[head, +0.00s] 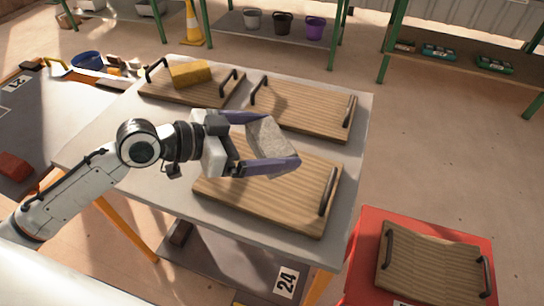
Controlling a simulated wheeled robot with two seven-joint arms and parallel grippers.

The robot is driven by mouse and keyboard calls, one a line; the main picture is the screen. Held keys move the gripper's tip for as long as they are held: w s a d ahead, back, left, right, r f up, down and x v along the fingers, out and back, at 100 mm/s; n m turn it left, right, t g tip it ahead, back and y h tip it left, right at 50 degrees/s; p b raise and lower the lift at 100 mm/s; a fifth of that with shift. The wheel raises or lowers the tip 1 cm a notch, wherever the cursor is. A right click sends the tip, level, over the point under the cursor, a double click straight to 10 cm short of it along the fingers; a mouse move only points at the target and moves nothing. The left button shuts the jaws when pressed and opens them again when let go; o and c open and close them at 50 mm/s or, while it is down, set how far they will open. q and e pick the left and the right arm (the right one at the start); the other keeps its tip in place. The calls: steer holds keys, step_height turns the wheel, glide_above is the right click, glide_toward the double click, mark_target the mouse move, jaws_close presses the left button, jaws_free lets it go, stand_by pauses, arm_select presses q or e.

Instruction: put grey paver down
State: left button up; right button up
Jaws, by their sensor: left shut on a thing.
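My left gripper (283,141) is shut on the grey paver (268,138). The paver sits tilted between its two purple fingers. Gripper and paver appear over the nearest wooden tray (275,205) on the grey table (345,165); I cannot tell how high above it, and no contact shows. The part of this tray under the gripper is hidden. The rest of its top is bare. My right gripper is not in view.
A yellow block (190,73) lies on the far left wooden tray (165,88). The far right tray (310,108) looks empty. A red stand (370,230) at lower right holds another wooden tray (430,265). Trays have raised dark handles. Green shelves stand behind.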

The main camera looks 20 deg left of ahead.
arm_select(q)
steer(key=shift+f+b, duration=0.35)
steer(key=shift+f, duration=2.95)
steer(key=shift+f, duration=0.2)
steer(key=o, duration=1.5)
steer(key=shift+f, duration=0.15)
steer(key=shift+c, duration=0.2)
steer(key=shift+s, duration=0.1)
steer(key=shift+a+r, duration=0.15)
steer(key=shift+r, duration=0.05)
steer(key=b+v, duration=0.1)
steer(key=v, duration=0.8)
steer(key=shift+s+a, duration=0.2)
steer(key=shift+s, duration=0.1)
steer(key=shift+b+v, duration=0.3)
steer(key=shift+v, duration=0.75)
